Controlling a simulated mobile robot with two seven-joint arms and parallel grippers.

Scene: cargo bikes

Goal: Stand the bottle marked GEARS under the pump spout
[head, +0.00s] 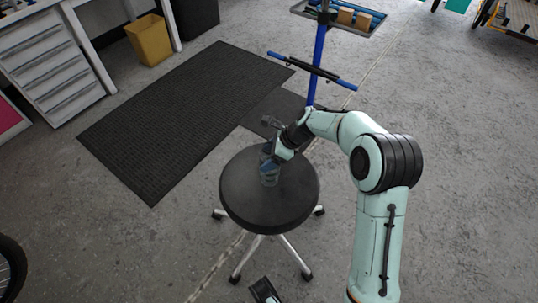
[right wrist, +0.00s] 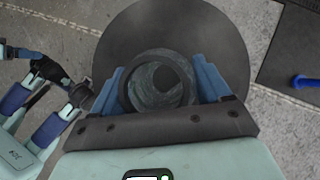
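A bottle (head: 269,175), small and grey-blue, stands on the black round stool seat (head: 293,197). Its round dark rim (right wrist: 160,80) fills the gap in the right wrist view. No marking can be read on it. My right gripper (head: 271,156) reaches down over the bottle, and its blue fingers press against two sides of it in the right wrist view (right wrist: 160,90). A teal and blue part at the left of that view (right wrist: 38,115) looks like my left gripper; its finger gap is not clear. I can make out no pump spout.
A blue stand with crossbar (head: 316,70) and a tray of wooden blocks (head: 335,24) stands beyond the stool. A black floor mat (head: 180,115) lies to the left. A drawer cabinet (head: 50,70) and yellow bin (head: 149,40) are at upper left.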

